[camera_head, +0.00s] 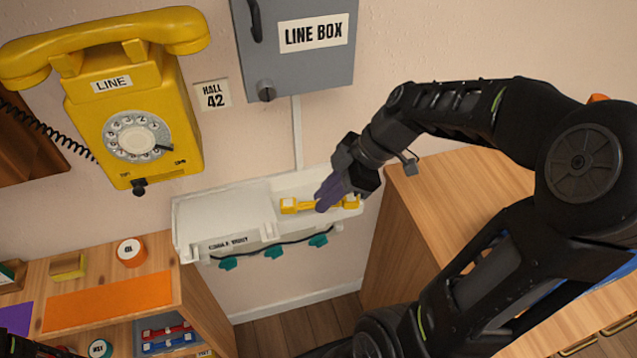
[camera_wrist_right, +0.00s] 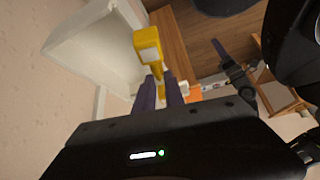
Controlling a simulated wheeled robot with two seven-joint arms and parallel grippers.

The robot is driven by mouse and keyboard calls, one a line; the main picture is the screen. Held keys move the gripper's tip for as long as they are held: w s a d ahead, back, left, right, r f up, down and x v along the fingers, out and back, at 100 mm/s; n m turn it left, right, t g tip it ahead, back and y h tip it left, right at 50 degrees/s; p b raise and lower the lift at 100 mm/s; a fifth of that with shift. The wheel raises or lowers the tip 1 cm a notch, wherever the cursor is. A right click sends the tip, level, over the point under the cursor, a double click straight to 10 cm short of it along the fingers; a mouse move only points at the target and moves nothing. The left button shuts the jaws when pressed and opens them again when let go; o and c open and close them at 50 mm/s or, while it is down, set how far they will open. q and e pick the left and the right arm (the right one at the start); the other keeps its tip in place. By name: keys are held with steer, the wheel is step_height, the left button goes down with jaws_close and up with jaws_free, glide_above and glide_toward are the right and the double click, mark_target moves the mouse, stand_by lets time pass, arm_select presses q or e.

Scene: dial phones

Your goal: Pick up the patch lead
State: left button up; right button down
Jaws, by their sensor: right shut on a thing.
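The patch lead (camera_head: 294,205) is a short yellow bar with blocky ends, seen over the right part of the white wall tray (camera_head: 222,209). My right gripper (camera_head: 325,199) reaches down from the right, its purple fingers shut around the lead's middle. In the right wrist view a yellow end of the lead (camera_wrist_right: 148,47) sticks out beyond the fingers (camera_wrist_right: 160,92). I cannot tell whether the lead touches the tray floor. In the right wrist view my left gripper (camera_wrist_right: 221,50) shows at a distance with purple fingertips; its opening is unclear.
A yellow dial phone (camera_head: 85,95) hangs at left. A grey line box (camera_head: 300,75) is on the wall above the tray. Teal hooks (camera_head: 274,252) hold a dark cord along the tray's front. Wooden cabinets stand at left (camera_head: 205,310) and right (camera_head: 420,240), with open floor between.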

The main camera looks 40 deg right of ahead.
steer(key=s+a+b, duration=0.3)
steer(key=s+a, duration=0.1)
steer(key=s, duration=0.8)
steer(key=shift+s+a, duration=0.2)
steer(key=shift+s, duration=0.15)
steer(key=shift+d, duration=0.1)
